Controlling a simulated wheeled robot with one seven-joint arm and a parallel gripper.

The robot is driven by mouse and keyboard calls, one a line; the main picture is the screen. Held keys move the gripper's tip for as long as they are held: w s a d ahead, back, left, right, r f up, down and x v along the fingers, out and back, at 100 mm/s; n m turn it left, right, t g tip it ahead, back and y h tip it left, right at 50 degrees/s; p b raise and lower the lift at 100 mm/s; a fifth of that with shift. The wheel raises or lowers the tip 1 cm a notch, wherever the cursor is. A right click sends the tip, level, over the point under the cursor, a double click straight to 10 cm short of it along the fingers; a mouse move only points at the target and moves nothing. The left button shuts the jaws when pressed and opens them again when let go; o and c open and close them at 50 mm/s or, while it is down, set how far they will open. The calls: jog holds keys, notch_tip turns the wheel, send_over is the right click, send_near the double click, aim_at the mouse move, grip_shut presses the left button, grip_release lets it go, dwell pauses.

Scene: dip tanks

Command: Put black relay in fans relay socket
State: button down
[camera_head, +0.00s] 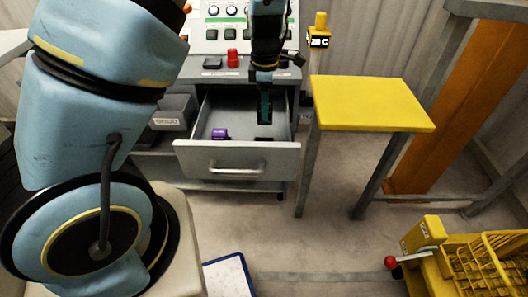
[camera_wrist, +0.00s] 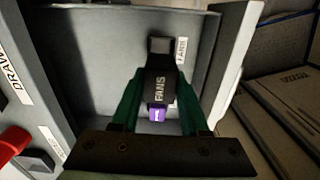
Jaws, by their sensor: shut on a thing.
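My gripper (camera_wrist: 158,85) has green fingers and is shut on the black relay (camera_wrist: 160,82), a dark block with FANS in white letters. It is inside the open grey drawer, and in the head view my gripper (camera_head: 265,108) shows at the drawer's right part. A white label (camera_wrist: 181,50), apparently also reading FANS, lies beside the black block's far end. The socket itself is not clearly seen, so I cannot tell whether the relay is seated. A small purple block (camera_wrist: 157,115) shows between my fingers; a purple block (camera_head: 219,133) also lies left of my gripper in the head view.
The drawer (camera_head: 190,153) stands open below a control panel (camera_head: 212,40) with a red button (camera_head: 233,58). Drawer walls are close around my gripper. A yellow-topped stool (camera_head: 370,103) stands to the right. A yellow machine with a basket (camera_head: 480,265) is at lower right.

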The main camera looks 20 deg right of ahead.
aim_at(263, 123)
jog(key=f, duration=0.5)
jog(key=shift+a+f, duration=0.25)
jog(key=shift+f, duration=2.3)
jog(key=shift+f, duration=0.1)
jog(key=shift+c, duration=2.1)
grip_release()
